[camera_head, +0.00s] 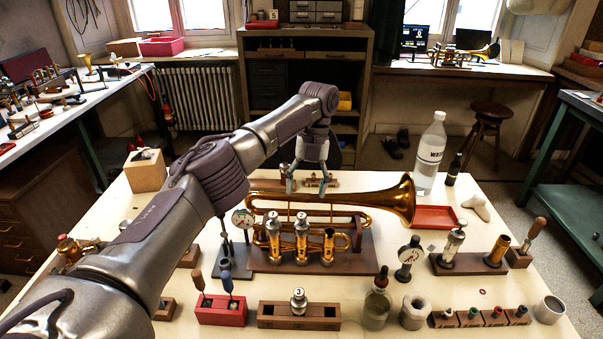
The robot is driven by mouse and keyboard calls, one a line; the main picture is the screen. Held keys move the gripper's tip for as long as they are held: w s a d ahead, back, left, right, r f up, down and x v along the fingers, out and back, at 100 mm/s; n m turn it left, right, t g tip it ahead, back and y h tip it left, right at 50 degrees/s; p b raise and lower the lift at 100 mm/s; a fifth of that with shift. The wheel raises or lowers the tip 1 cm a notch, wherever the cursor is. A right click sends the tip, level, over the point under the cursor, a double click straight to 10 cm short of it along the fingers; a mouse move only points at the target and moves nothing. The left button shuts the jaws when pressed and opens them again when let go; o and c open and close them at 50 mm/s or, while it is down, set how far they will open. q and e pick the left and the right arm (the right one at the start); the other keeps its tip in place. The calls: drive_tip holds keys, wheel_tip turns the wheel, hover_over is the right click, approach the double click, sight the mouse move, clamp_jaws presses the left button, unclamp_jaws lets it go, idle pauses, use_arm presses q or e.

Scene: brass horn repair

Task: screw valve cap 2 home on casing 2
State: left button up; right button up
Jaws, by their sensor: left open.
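A brass trumpet (375,203) lies on a dark wooden stand in the middle of the table, bell to the right. Its valve casings stand in a row at its near side. Casing 2 (302,243) is the middle one, with a silver top, apparently valve cap 2 (301,219), upright on it. I cannot tell how tightly it sits. The left casing (273,242) has a similar top; the right casing (328,246) looks lower. My left gripper (307,186) is open, fingers down, above and behind the casings, apart from them. My right gripper is not in view.
A wooden block (269,317) holds a part marked 3 (298,300) in front of the trumpet. A red tool block (221,312) stands front left. My left arm crosses over the table's left side.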

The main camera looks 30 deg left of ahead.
sight(300, 215)
use_arm(q)
drive_tip(key=s+r+n+t+p, duration=0.35)
drive_tip(key=r+n, duration=0.25)
drive_tip(key=n, duration=0.7)
drive_tip(key=f+p, duration=0.1)
drive_tip(key=f, duration=0.6)
drive_tip(key=f+p, duration=0.1)
drive_tip(key=f, duration=0.6)
drive_tip(key=shift+s+d, duration=0.15)
drive_tip(key=shift+s, duration=0.05)
drive_tip(key=c, duration=1.3)
drive_tip(key=shift+r+m+p, duration=0.1)
drive_tip(key=shift+m+p, duration=0.4)
drive_tip(key=shift+p, duration=0.05)
drive_tip(key=o, duration=1.4)
drive_tip(key=shift+c, duration=0.2)
